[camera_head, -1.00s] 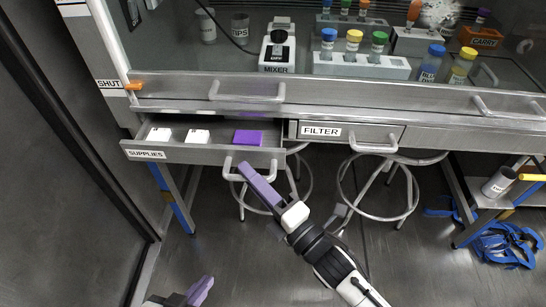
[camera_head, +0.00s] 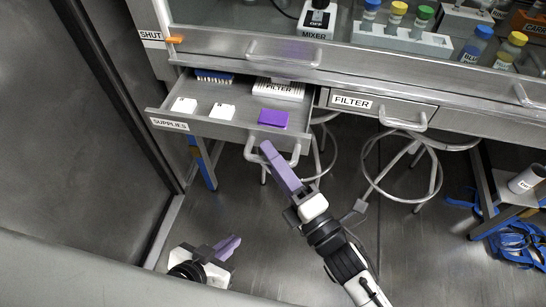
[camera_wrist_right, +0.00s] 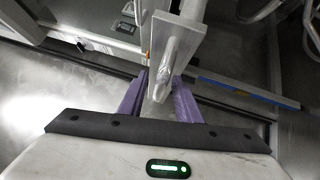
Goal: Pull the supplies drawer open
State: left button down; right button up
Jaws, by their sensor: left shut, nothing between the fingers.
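The supplies drawer (camera_head: 226,132), labelled SUPPLIES, stands pulled out under the bench at the left, its inside showing. Its bar handle (camera_head: 293,157) is on the front; it also shows in the right wrist view (camera_wrist_right: 168,65), between the purple fingers. My left gripper (camera_head: 232,243) is low, over the floor, away from the drawer, shut and empty.
The shut FILTER drawer (camera_head: 372,106) is to the right. Stools stand below; a dark panel is at left.

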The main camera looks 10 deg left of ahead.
jog(key=shift+s+d+f, duration=0.1)
jog(key=shift+s+d, duration=0.05)
jog(key=shift+s, duration=0.05)
jog(key=v, duration=0.9)
jog(key=shift+s+d, duration=0.3)
